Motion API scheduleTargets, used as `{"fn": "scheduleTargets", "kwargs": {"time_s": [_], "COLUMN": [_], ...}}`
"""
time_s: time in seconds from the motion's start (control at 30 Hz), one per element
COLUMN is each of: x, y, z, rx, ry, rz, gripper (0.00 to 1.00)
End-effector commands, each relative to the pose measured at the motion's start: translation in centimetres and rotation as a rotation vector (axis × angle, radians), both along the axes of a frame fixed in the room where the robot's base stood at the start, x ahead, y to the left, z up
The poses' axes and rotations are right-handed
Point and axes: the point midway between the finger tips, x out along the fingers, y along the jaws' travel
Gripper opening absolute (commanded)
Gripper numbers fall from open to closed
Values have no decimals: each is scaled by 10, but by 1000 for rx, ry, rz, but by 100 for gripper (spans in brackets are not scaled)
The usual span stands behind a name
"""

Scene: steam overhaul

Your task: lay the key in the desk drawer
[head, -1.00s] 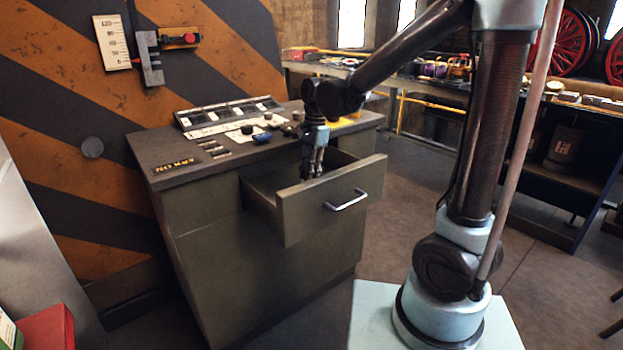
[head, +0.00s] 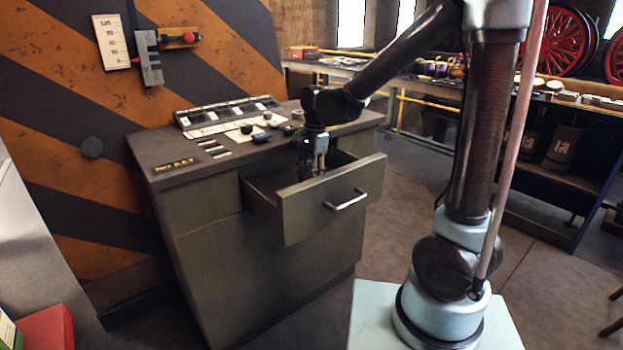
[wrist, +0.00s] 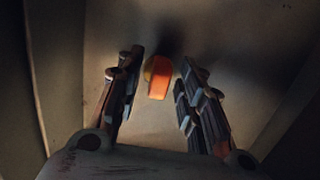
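The desk drawer (head: 335,200) is pulled open at the front of the grey desk. My gripper (head: 312,172) points down into it, its fingertips partly hidden behind the drawer front. In the wrist view my gripper (wrist: 155,92) has its fingers spread apart, with the drawer's bare inside (wrist: 235,45) below. A small orange and yellow thing (wrist: 158,78), which looks like the key or its tag, shows between the fingers with clear gaps on both sides. It appears to lie on the drawer floor, with a dark shadow beside it. The key does not show in the head view.
The desk top (head: 165,150) carries a gauge panel (head: 228,112), knobs and a small label plate (head: 176,165). A striped orange and black wall (head: 70,90) stands behind at left. A red box (head: 47,327) is at the lower left. Open floor (head: 400,200) lies right of the desk.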

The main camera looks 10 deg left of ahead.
Motion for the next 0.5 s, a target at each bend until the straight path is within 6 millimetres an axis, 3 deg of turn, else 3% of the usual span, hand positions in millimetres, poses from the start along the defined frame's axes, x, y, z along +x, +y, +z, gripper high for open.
{"fn": "scheduleTargets", "kwargs": {"time_s": [0.23,0.5], "x": [2,5], "y": [-1,-5], "z": [15,58], "rx": [0,0], "ry": [0,0], "rz": [0,-1], "gripper": [35,35]}}
